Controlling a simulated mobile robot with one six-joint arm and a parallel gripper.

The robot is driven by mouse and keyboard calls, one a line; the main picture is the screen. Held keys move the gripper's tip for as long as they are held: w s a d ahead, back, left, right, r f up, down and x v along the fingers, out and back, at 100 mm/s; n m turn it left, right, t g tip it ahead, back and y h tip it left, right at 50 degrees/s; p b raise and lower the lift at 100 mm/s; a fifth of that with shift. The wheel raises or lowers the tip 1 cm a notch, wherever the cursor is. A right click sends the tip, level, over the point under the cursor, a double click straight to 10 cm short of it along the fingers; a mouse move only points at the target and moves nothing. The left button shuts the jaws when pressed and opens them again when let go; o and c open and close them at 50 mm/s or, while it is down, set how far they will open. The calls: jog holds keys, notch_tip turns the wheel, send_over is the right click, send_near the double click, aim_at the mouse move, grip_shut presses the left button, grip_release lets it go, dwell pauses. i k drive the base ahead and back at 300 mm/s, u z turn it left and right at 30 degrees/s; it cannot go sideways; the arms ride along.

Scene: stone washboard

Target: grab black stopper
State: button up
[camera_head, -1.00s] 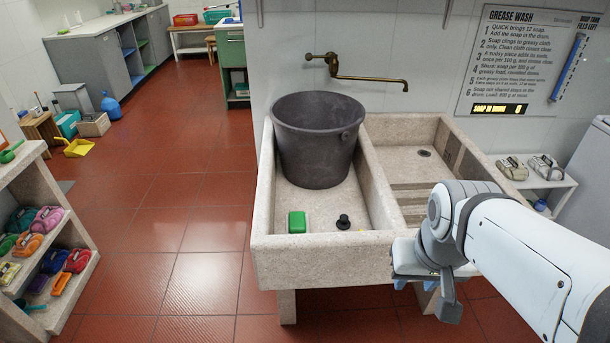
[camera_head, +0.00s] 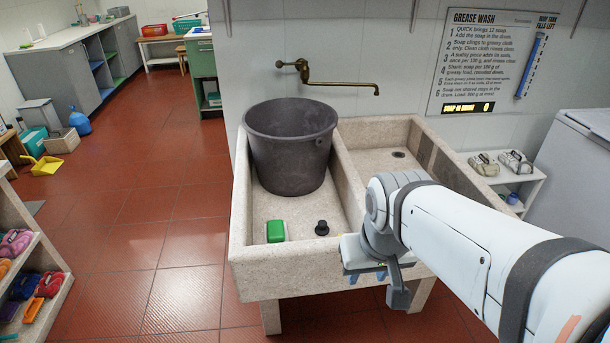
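The black stopper (camera_head: 322,228) stands in the left basin of the stone sink, near its front wall. A green block (camera_head: 276,231) lies just to its left. My gripper (camera_head: 366,276) is at the front edge of the sink, to the right of the stopper and nearer to me. Its blue fingertips point down, apart from the stopper. My arm covers part of it, so I cannot tell whether the fingers are open or shut.
A large dark bucket (camera_head: 290,147) fills the back of the left basin. The stone sink (camera_head: 240,246) has front walls and a divider around the stopper. A brass tap (camera_head: 330,82) reaches over the basins. Red tiled floor (camera_head: 178,262) is free at left.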

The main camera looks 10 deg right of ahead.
aim_at(322, 229)
jog(key=i, duration=0.9)
jog(key=u, duration=0.05)
